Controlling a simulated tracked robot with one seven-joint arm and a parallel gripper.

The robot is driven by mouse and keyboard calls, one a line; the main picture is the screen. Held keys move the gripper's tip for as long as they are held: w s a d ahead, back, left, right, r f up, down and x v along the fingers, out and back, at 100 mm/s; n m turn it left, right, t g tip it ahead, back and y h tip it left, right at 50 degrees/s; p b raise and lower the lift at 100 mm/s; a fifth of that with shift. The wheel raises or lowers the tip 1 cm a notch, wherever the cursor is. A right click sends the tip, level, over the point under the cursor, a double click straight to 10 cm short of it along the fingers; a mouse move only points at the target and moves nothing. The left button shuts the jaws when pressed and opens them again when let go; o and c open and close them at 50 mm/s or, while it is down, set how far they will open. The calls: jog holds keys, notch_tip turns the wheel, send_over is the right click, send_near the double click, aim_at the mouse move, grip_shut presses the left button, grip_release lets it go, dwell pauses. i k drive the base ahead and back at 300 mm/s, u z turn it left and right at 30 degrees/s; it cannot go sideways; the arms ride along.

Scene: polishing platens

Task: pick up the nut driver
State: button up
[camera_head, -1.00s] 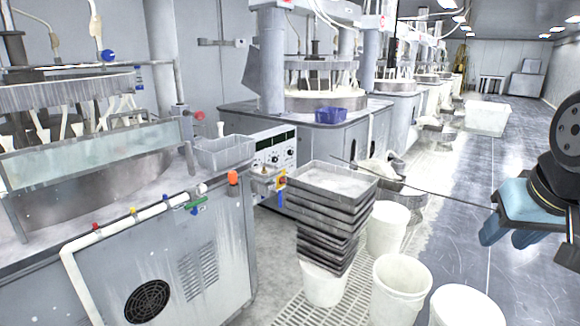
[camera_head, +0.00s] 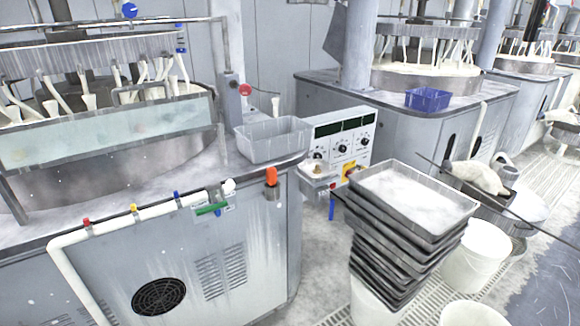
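I cannot tell for sure which thing is the nut driver. An upright orange handle-like piece (camera_head: 271,176) sits in a grey holder at the front right corner of the near machine. A small blue upright piece (camera_head: 331,209) hangs below a yellow and red part (camera_head: 349,170) beside the control box. A green piece (camera_head: 211,209) lies by the white pipe on the machine's front. All are too small to name surely. My gripper is not in view.
A grey bin (camera_head: 272,140) stands on the near machine's right end, beside a control box (camera_head: 342,136) with knobs. A blue basket (camera_head: 428,99) sits on the farther machine.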

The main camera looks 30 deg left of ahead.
aim_at(271, 173)
jog(key=u, duration=0.4)
jog(key=i, duration=1.05)
jog(key=u, duration=0.55)
jog(key=k, duration=0.75)
jog(key=u, duration=0.2)
jog(key=i, duration=0.75)
jog(key=z, duration=0.05)
